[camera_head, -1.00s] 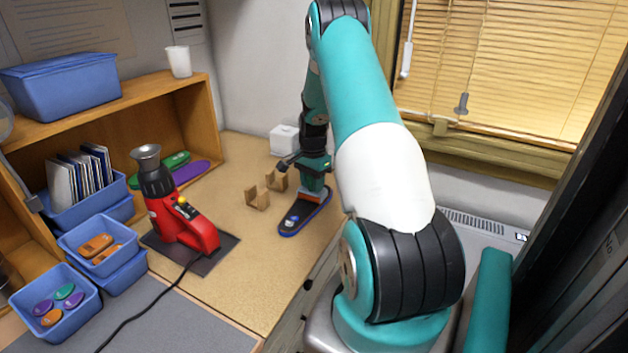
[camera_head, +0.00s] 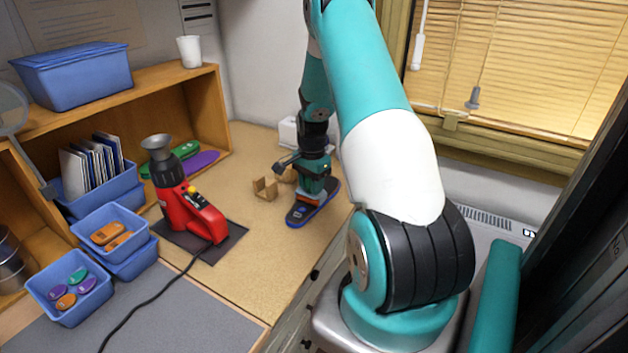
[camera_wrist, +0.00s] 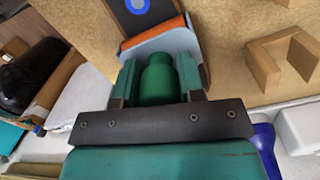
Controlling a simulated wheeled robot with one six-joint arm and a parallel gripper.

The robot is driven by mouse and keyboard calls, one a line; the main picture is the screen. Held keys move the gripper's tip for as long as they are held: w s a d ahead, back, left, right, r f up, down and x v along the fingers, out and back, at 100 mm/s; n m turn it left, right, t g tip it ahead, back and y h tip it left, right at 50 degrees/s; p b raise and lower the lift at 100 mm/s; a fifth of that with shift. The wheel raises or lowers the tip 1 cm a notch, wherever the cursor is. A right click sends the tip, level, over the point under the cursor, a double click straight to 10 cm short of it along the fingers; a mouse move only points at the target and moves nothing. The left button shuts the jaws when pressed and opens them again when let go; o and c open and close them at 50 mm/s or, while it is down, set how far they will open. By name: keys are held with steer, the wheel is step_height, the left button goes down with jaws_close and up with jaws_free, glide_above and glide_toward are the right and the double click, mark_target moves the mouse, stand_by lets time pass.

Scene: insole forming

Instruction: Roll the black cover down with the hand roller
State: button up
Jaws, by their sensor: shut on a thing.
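The black cover (camera_head: 298,214) lies on a blue-edged insole on the wooden bench. In the wrist view a near part of the cover (camera_wrist: 138,8) shows a blue ring. My gripper (camera_head: 312,188) is shut on the hand roller's green handle. The hand roller (camera_head: 309,199) has an orange drum in a grey frame. The drum (camera_wrist: 152,30) sits over the cover toward its near end, apparently on it, though exact contact is hard to tell. My gripper hides the cover's middle; its far end shows at the right of the gripper.
Wooden brackets (camera_head: 265,189) stand just left of the insole. A red heat tool (camera_head: 190,215) stands on a dark mat further left, its cord running forward. Blue bins (camera_head: 66,300) are at the left.

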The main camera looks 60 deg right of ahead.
steer(key=shift+s+a+r+p, duration=0.1)
steer(key=shift+s+a+p, duration=0.1)
steer(key=shift+a, duration=1.4)
steer(key=shift+s+a+r+p, duration=0.1)
steer(key=shift+s+a+p, duration=0.1)
steer(key=shift+a, duration=1.35)
step_height(320, 180, up, 7)
steer(key=p, duration=0.5)
steer(key=shift+p, duration=0.3)
